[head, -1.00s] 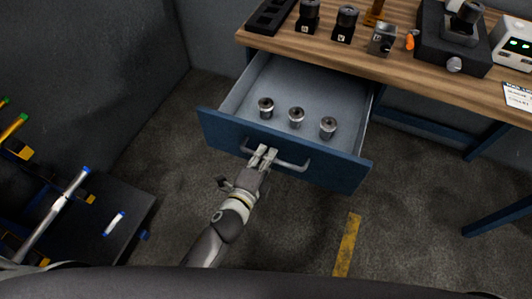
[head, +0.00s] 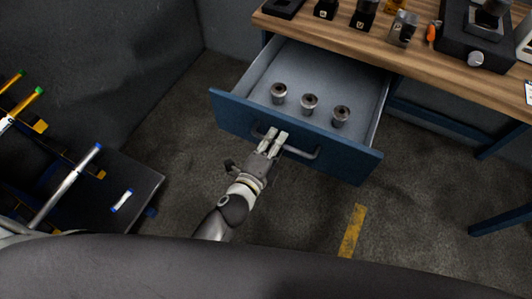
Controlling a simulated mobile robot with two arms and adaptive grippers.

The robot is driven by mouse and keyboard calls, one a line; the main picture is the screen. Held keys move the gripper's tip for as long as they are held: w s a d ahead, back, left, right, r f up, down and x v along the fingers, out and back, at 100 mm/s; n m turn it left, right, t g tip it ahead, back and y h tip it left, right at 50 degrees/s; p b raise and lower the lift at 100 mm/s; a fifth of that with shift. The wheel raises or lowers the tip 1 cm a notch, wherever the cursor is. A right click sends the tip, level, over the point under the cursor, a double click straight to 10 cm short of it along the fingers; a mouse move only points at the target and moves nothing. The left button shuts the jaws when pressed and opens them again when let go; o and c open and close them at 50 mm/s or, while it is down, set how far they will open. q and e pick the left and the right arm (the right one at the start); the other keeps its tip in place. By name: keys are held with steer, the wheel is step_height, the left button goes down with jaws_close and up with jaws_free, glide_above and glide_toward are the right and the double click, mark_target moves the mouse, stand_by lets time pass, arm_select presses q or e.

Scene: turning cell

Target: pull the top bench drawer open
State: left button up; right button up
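The top bench drawer (head: 330,158) is blue and stands well out from under the bench, its grey inside showing. Three metal cylindrical parts (head: 309,103) stand upright in it. A grey bar handle (head: 301,152) runs across its front. My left gripper (head: 274,140) is at the left part of the handle, its two light fingers pointing at the drawer front with a gap between them. The fingers lie over the handle in the picture; I cannot tell whether they touch it. My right gripper is not in view.
The wooden bench top (head: 440,68) carries black holders, a fixture (head: 478,35) and an orange item (head: 432,31). A dark cart (head: 139,175) with rods stands at the left. A yellow stripe (head: 352,231) marks the otherwise clear floor.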

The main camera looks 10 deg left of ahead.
arm_select(q)
steer(key=v, duration=1.1)
steer(key=shift+s, duration=0.2)
steer(key=shift+a, duration=0.1)
steer(key=s+a+f+n+g+y, duration=0.1)
steer(key=s+a+f+n+g, duration=0.15)
steer(key=f, duration=0.75)
steer(key=s+a+f+n+g+y, duration=0.1)
steer(key=s+a+f+n+g, duration=0.15)
steer(key=f, duration=0.65)
steer(key=s+a+f+n+g+y, duration=0.1)
steer(key=s+f+n, duration=0.25)
steer(key=f, duration=0.65)
steer(key=s+a+f+n+g+y, duration=0.1)
steer(key=s+a+f+n+g, duration=0.3)
steer(key=s+f, duration=0.4)
steer(key=s+a+f+n+g, duration=0.3)
steer(key=s+a+f+n, duration=0.3)
steer(key=s, duration=0.5)
step_height(320, 180, down, 3)
steer(key=shift+s+r+n+g+y, duration=0.1)
steer(key=shift+s+n+g+y, duration=0.15)
steer(key=shift+n+g+y, duration=0.15)
steer(key=shift+a, duration=0.15)
